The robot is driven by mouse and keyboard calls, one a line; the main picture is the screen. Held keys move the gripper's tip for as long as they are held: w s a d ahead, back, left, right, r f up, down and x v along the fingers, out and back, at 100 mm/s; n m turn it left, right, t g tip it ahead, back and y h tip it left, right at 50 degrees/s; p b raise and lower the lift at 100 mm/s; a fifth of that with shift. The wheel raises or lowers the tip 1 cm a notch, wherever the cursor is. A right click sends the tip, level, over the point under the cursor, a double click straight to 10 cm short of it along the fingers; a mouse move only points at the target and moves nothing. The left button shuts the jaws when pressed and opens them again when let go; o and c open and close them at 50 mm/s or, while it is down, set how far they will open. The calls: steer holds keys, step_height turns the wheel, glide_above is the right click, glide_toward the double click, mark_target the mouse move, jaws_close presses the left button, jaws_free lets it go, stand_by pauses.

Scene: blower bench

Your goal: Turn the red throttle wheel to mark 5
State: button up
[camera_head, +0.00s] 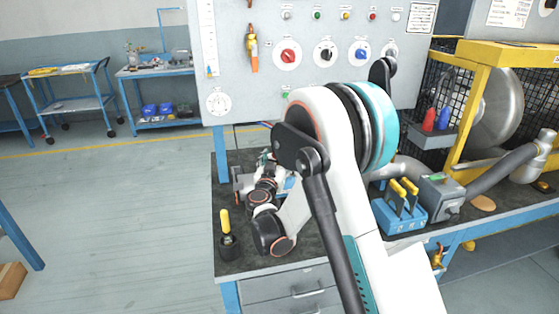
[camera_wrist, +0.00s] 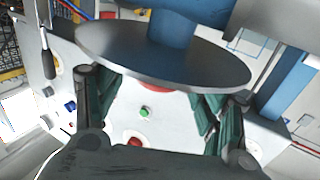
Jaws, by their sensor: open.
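The red throttle wheel (camera_head: 288,56) is a round red knob on a pale dial plate on the upright grey panel (camera_head: 225,50). Its marks are too small to read. In the wrist view the red wheel (camera_wrist: 135,142) shows low in the middle, partly covered by the gripper body. A green button (camera_wrist: 145,111) shows beside it. My gripper (camera_wrist: 160,97) is open, its two fingers spread to left and right. In the head view it is low in front of the panel, below the red wheel and apart from it, and partly hidden by my arm.
A black knob (camera_head: 325,54) and a blue knob (camera_head: 359,53) sit right of the red wheel. A large grey disc (camera_wrist: 120,52) crosses the wrist view. Open floor lies left.

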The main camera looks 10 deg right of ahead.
steer(key=shift+x, duration=1.2)
steer(key=c, duration=1.1)
steer(key=shift+d+n+y, duration=0.1)
steer(key=shift+n+y, duration=0.2)
steer(key=shift+y, duration=0.1)
